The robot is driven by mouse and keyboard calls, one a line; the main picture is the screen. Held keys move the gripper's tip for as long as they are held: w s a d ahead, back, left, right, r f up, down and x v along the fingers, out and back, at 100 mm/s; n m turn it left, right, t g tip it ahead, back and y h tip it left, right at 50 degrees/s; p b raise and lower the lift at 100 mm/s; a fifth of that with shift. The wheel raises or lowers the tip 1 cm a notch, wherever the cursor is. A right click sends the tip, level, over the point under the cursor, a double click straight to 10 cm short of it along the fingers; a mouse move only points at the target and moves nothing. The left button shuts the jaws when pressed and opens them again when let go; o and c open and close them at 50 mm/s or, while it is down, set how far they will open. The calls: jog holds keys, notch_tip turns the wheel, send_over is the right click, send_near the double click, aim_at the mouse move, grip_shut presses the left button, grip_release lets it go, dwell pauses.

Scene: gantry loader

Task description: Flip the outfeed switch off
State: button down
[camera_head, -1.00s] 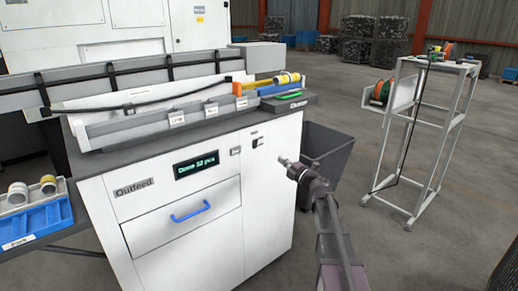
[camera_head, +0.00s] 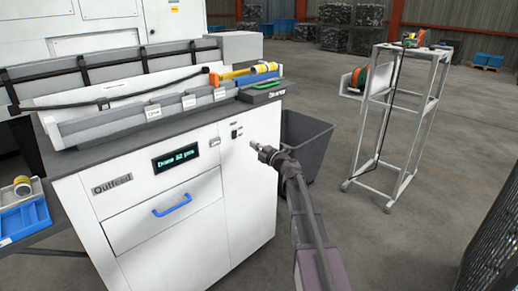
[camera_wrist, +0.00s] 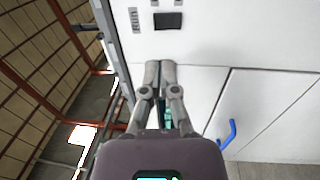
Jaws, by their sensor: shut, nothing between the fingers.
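The outfeed cabinet (camera_head: 140,232) is white, with an "Outfeed" label, a lit display (camera_head: 175,155) whose text starts "Done", and a blue drawer handle (camera_head: 172,205). The small dark switch (camera_head: 235,133) is on its front face, at the upper right. In the wrist view a dark square (camera_wrist: 168,21), apparently this switch, lies beyond my fingertips beside a "RUN" label (camera_wrist: 134,20). Whether the switch is on or off is too small to tell. My gripper (camera_head: 256,147) is right of the switch and slightly lower in the head view. Its fingers (camera_wrist: 160,66) are together and empty, apart from the switch.
A grey bin (camera_head: 307,140) stands behind my arm, right of the cabinet. A metal frame stand (camera_head: 405,120) with spools and a cable is farther right. A tray with yellow and orange items (camera_head: 243,75) lies on the cabinet's top. A blue crate (camera_head: 22,220) is at left.

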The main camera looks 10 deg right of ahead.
jog(key=p+x, duration=0.1)
jog(key=x, duration=0.8)
jog(key=shift+w+a, duration=0.15)
jog(key=shift+w+a+r, duration=0.1)
jog(key=shift+w+r, duration=0.05)
jog(key=shift+w, duration=0.1)
jog(key=shift+s, duration=0.2)
jog(key=shift+s+d+r, duration=0.1)
jog(key=shift+s+d, duration=0.2)
jog(key=shift+s, duration=0.3)
jog(key=p, duration=0.2)
send_near(235, 132)
jog(key=s+d+r, duration=0.2)
jog(key=s+d, duration=0.1)
jog(key=s, duration=0.2)
jog(key=shift+r, duration=0.2)
